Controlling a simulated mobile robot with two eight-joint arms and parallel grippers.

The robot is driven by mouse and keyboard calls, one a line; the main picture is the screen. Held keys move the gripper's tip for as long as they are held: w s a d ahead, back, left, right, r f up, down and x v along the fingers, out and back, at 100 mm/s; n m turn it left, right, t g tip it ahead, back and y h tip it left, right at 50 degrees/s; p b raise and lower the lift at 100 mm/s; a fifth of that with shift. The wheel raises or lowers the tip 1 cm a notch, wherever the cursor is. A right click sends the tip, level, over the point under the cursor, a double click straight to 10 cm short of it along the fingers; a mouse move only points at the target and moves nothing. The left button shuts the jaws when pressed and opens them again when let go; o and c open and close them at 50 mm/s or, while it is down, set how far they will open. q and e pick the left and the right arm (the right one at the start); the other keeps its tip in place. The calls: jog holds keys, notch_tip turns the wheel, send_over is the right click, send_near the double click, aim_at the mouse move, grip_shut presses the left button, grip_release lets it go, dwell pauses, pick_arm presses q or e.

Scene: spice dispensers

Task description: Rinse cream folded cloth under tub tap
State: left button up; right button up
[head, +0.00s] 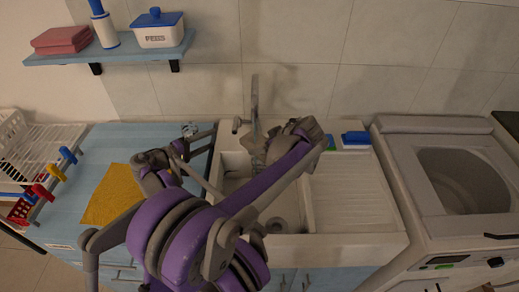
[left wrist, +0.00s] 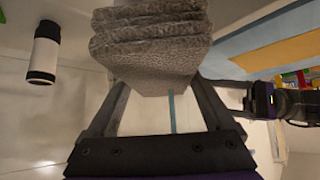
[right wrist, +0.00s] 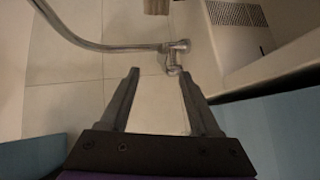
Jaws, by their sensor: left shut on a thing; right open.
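The folded cloth (left wrist: 150,45), grey-cream and textured, is stacked in layers in the left wrist view. My left gripper (left wrist: 158,88) is shut on it. In the head view the cloth (head: 257,152) is over the tub (head: 232,163), just below the tap (head: 254,95), partly hidden by my arm. I cannot make out running water. My right gripper (head: 207,157) is open and empty at the tub's left side. In the right wrist view, the tap's small lever fitting (right wrist: 174,62) is ahead of the open fingers (right wrist: 158,80), apart from them.
A yellow cloth (head: 113,195) lies on the blue counter at left, beside a white dish rack (head: 35,150). A washing machine (head: 400,150) stands further right. A shelf (head: 110,52) hangs above.

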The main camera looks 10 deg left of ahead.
jog(key=shift+w+d+f+m+t, duration=0.1)
jog(key=shift+w+m+t, duration=0.1)
jog(key=shift+m+t, duration=0.1)
jog(key=c, duration=0.5)
jog(key=w+m+t+y, duration=0.1)
jog(key=w+d+m+t, duration=0.1)
jog(key=w+d+f+m+t+y, duration=0.1)
jog(key=m, duration=0.1)
jog(key=shift+t+y, duration=0.3)
grip_shut()
jog(key=m+t+y, duration=0.3)
jog(key=m+y, duration=0.3)
jog(key=y, duration=0.3)
send_near(235, 128)
jog(key=shift+m, duration=0.3)
jog(key=x, duration=0.6)
jog(key=r+x, duration=0.1)
jog(key=x, duration=0.2)
jog(key=shift+s+d, duration=0.1)
